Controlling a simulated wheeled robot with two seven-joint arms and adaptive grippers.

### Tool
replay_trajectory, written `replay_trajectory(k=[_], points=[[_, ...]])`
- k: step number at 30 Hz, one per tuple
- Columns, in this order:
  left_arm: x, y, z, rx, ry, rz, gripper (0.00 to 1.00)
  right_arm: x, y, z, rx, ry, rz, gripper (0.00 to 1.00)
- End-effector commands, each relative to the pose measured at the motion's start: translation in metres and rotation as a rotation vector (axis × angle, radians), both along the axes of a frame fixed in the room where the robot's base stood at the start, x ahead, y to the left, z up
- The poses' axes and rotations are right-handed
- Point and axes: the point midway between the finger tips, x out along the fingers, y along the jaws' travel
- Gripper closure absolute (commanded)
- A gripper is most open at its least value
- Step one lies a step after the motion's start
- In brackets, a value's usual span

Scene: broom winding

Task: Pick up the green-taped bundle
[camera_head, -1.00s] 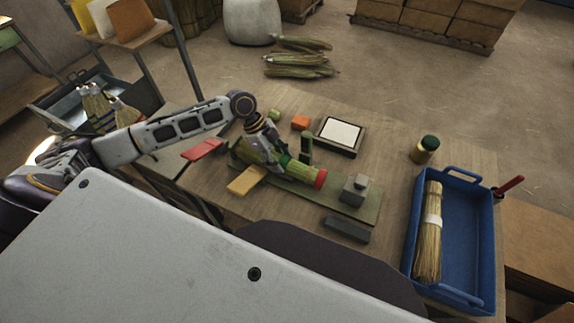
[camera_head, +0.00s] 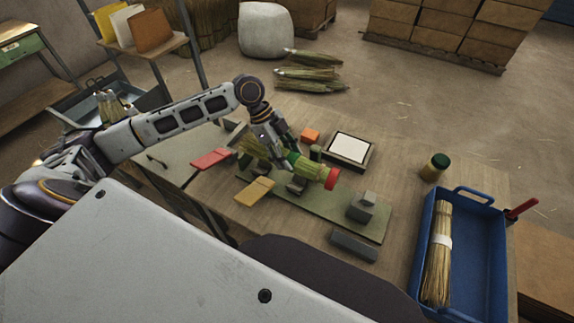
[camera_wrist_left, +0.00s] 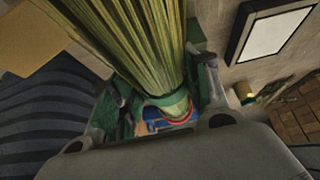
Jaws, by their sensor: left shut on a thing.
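The green-taped bundle (camera_head: 309,167) is a sheaf of straw with green tape and a red end (camera_head: 332,178). My left gripper (camera_head: 282,150) is shut on it, and the bundle appears raised a little above the green mat (camera_head: 316,204). In the left wrist view the straw (camera_wrist_left: 135,45) runs between the fingers (camera_wrist_left: 160,95), with the green band (camera_wrist_left: 166,99) just beyond them. The gripper covers part of the bundle's middle. My right gripper is not in view.
A blue tray (camera_head: 485,255) at the right holds a straw bundle with a white band (camera_head: 441,242). On the table are a framed white pad (camera_head: 349,148), grey blocks (camera_head: 361,207), a yellow block (camera_head: 255,190), a red piece (camera_head: 211,158) and a green-lidded jar (camera_head: 434,167).

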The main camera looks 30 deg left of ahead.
Motion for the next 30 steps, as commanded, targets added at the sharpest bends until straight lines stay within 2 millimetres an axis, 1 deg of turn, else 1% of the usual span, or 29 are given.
replay_trajectory(k=[1,6,9,15,21,30], points=[[0.001,0.000,0.012,0.000,-0.004,-0.001,0.82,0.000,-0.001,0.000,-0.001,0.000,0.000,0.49],[0.001,0.000,0.045,-0.001,-0.003,-0.002,0.82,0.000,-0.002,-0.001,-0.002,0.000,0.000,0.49],[0.001,0.000,0.063,-0.001,-0.004,0.000,0.82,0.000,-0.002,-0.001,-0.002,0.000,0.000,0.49],[0.001,0.000,0.086,-0.001,-0.001,0.000,0.82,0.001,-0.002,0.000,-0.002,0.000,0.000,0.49],[0.000,0.000,0.096,-0.001,0.000,-0.001,0.82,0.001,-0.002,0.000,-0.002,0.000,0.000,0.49],[0.000,0.000,0.097,-0.001,0.001,0.000,0.82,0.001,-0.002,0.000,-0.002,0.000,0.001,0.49]])
